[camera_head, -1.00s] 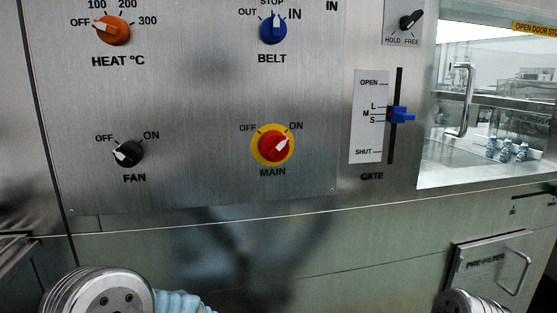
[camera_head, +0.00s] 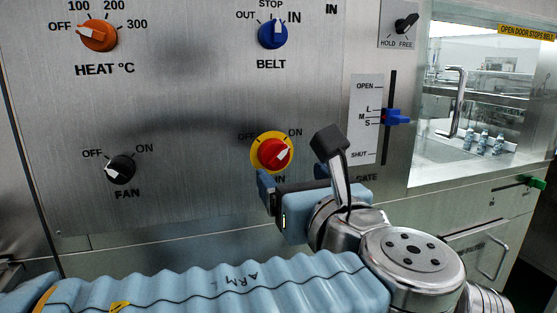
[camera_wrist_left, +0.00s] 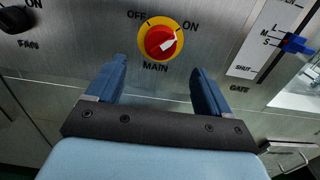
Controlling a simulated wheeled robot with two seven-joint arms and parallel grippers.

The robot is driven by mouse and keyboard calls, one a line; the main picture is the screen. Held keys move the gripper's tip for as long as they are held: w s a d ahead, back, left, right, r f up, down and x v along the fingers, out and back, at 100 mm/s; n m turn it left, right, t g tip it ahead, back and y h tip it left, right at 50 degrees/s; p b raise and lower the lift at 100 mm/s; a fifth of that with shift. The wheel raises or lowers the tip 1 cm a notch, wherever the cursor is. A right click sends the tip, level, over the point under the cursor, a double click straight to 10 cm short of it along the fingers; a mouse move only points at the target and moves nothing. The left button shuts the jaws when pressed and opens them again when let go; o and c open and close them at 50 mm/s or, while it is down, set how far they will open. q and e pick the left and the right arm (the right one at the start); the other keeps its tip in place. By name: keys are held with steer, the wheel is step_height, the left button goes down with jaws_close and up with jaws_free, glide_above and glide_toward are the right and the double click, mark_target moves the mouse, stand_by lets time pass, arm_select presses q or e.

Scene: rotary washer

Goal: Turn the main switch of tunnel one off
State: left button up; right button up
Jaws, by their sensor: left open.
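The main switch (camera_head: 273,153) is a red knob with a white pointer on a yellow disc, low on the steel panel. Its pointer is turned up and right, toward ON. It also shows in the left wrist view (camera_wrist_left: 161,42), above and beyond the fingers. My left gripper (camera_head: 294,180) is just below the switch in the head view, partly covering the MAIN label. In the left wrist view my left gripper (camera_wrist_left: 157,82) has its two blue fingers apart and empty, with no contact on the knob visible. My right gripper is not seen.
The fan knob (camera_head: 121,169) is left of the switch, the heat knob (camera_head: 98,35) and belt knob (camera_head: 272,33) above. The gate slider (camera_head: 397,117) is on the right, near a glass door with a handle (camera_head: 458,102). The panel between the knobs is clear.

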mark_target(278, 162)
arm_select(q)
steer(key=x, duration=0.8)
steer(key=shift+f+p, duration=0.1)
steer(key=shift+p, duration=0.25)
steer(key=c, duration=1)
